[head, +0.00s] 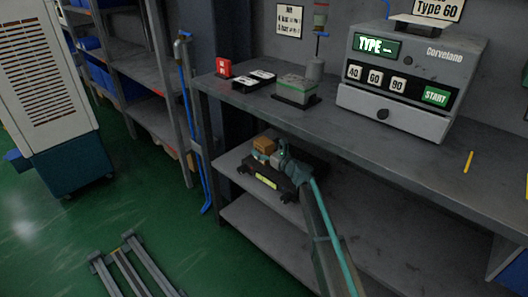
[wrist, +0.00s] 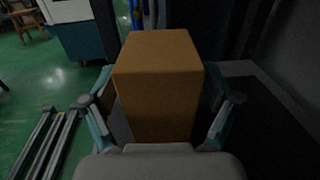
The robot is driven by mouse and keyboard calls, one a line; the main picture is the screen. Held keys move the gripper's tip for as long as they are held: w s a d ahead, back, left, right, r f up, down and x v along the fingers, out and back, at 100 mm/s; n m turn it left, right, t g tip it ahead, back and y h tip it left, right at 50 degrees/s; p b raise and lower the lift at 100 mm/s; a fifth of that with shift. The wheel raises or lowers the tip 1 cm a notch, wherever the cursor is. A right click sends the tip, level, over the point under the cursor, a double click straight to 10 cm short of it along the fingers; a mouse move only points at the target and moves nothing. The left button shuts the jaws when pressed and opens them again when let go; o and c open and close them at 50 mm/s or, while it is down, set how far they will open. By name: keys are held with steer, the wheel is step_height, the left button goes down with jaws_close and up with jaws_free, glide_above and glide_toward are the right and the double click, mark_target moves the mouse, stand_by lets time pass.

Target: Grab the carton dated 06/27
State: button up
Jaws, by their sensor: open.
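A plain brown carton (wrist: 158,90) fills the middle of the wrist view, upright, with its top and near face showing. No date can be read on the faces in view. In the head view the carton (head: 264,143) is small, over the middle shelf under the bench, partly hidden by my arm. My gripper (wrist: 160,115) is open, with one finger on each side of the carton in the wrist view. I cannot tell whether the fingers touch it. In the head view my gripper (head: 273,157) is right by the carton.
A black base with a yellow label (head: 267,183) is on the middle shelf (head: 370,190) near my gripper. Above is the bench top (head: 320,119), with a grey Corvelano machine (head: 412,75) and a green-topped block (head: 297,88). A blue pole (head: 188,110) stands left of the shelf.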

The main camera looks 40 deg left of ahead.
steer(key=c, duration=1.5)
